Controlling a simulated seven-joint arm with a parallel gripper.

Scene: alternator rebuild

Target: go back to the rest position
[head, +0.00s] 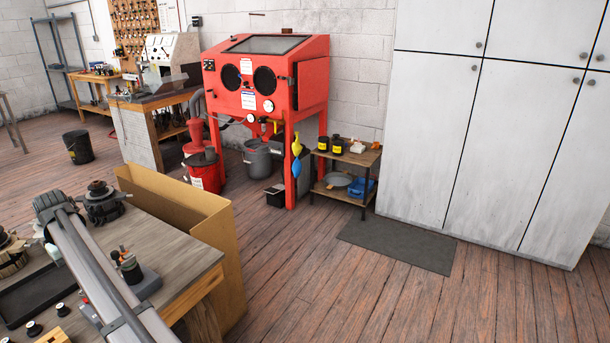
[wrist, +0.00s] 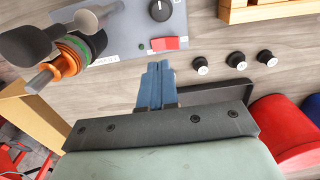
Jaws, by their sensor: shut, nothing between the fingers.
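In the wrist view my gripper (wrist: 157,68) has its two blue fingers pressed together, with nothing between them. The fingertips are over the wooden bench top (wrist: 215,50), just below a grey box (wrist: 125,40) with a black knob and a red switch. In the head view my arm crosses the workbench (head: 165,243) at the lower left. I cannot make out the fingers there.
A rotor-like part with an orange ring (wrist: 67,65) is left of the fingers. Several small black-and-white knobs (wrist: 237,60) sit to the right, near a red rounded thing (wrist: 280,130). A cardboard box (head: 180,200) stands behind the bench. The floor beyond is mostly clear.

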